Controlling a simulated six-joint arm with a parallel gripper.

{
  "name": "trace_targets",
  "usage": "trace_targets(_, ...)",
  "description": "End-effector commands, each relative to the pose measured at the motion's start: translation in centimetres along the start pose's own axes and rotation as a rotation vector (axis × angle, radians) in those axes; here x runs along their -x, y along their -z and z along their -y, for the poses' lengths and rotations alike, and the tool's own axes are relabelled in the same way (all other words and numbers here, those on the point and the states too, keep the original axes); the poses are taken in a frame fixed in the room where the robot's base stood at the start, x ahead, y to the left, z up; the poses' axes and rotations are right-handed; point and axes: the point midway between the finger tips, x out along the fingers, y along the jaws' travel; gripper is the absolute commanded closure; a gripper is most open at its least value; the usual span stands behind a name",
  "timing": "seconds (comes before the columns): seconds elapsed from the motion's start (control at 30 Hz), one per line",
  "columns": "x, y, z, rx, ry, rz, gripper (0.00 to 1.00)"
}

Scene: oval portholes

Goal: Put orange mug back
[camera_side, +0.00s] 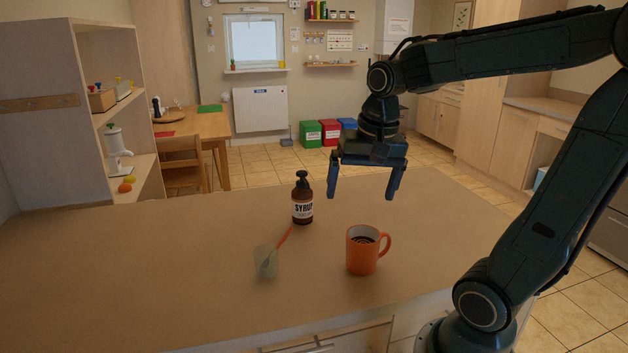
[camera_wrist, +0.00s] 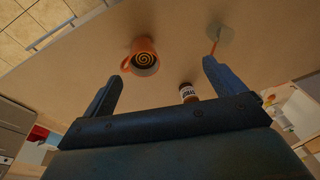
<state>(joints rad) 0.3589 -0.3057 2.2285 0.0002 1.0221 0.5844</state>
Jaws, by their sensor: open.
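The orange mug (camera_side: 361,254) stands upright on the counter, its handle to the right in the side view. Dark contents with a pale spiral show inside it. In the wrist view the mug (camera_wrist: 140,57) is near the top, ahead of my left finger. My gripper (camera_side: 362,194) is open and empty, fingers pointing down, held in the air above the counter. In the wrist view my gripper (camera_wrist: 160,80) shows both fingers spread wide with nothing between them touching.
A dark syrup bottle (camera_side: 302,204) stands behind and left of the mug; it also shows in the wrist view (camera_wrist: 187,92). A clear glass (camera_side: 265,263) with an orange-handled stirrer (camera_side: 285,236) stands left of the mug. The counter (camera_side: 150,270) is clear at left.

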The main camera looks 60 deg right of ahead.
Motion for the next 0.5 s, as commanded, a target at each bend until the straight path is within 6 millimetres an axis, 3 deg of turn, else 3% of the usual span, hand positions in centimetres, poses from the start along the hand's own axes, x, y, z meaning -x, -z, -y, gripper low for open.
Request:
trace_targets(0.3, 1.9, -6.9, 0.8, 0.539, 0.127, -0.137, 0.05)
trace_targets(0.5, 2.1, -9.8, 0.5, 0.800, 0.184, -0.214, 0.05)
